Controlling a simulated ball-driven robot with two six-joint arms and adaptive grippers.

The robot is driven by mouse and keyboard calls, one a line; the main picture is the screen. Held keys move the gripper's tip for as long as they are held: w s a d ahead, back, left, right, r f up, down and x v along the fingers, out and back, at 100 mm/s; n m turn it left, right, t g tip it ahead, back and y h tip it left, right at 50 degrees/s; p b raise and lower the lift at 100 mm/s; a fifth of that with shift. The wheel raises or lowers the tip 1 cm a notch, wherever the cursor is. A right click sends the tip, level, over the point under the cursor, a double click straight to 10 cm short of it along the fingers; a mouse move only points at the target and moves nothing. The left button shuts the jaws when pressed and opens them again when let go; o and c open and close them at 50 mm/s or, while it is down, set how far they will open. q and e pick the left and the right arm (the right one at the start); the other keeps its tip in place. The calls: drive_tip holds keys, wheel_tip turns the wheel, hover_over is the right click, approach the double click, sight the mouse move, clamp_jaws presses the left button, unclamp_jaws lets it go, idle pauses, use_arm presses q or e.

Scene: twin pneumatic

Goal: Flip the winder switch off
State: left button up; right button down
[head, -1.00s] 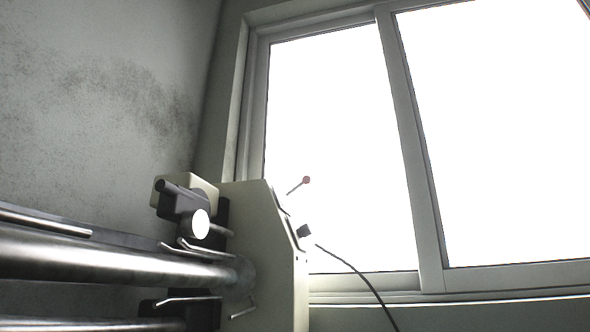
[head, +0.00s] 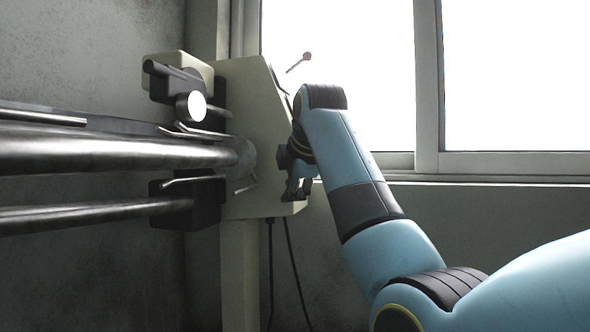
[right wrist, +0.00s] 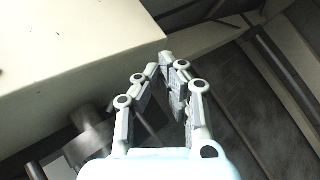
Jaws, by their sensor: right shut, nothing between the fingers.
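The winder's cream end housing (head: 250,110) stands left of centre in the head view, with metal rollers (head: 110,150) running left from it. I cannot make out whether that lever is the switch; no other switch is clear. My right gripper (head: 298,192) is at the housing's lower right side, below the lever. In the right wrist view its fingers (right wrist: 172,62) are shut and empty, beside a pale housing surface (right wrist: 70,45). I cannot tell whether they touch it. My left gripper is out of view.
Dark clamp blocks (head: 188,200) hold the rollers near the housing. Dark cables (head: 293,255) hang below the housing beside its pale post (head: 238,270). A bright window (head: 345,70) and its sill lie behind. Open space shows right of the post.

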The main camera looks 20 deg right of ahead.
drive_tip(key=s+a+r+t, duration=0.1)
drive_tip(key=s+r+t, duration=0.1)
drive_tip(key=r, duration=1.5)
drive_tip(key=s+a+r+n+t+p, duration=0.1)
drive_tip(key=s+r+t, duration=0.2)
drive_tip(key=r, duration=1.4)
drive_tip(key=shift+s, duration=1.05)
drive_tip(key=shift+w+f+p, duration=0.1)
drive_tip(key=shift+w+p, duration=0.05)
drive_tip(key=shift+p, duration=0.15)
drive_tip(key=w+d+f+p, duration=0.1)
drive_tip(key=w, duration=0.4)
drive_tip(key=w+d+f+p, duration=0.1)
drive_tip(key=w+d, duration=0.1)
drive_tip(key=w, duration=0.3)
drive_tip(key=shift+w+d+f, duration=0.25)
drive_tip(key=shift+d, duration=0.05)
drive_tip(key=shift+d+y, duration=0.1)
drive_tip(key=shift+y, duration=0.2)
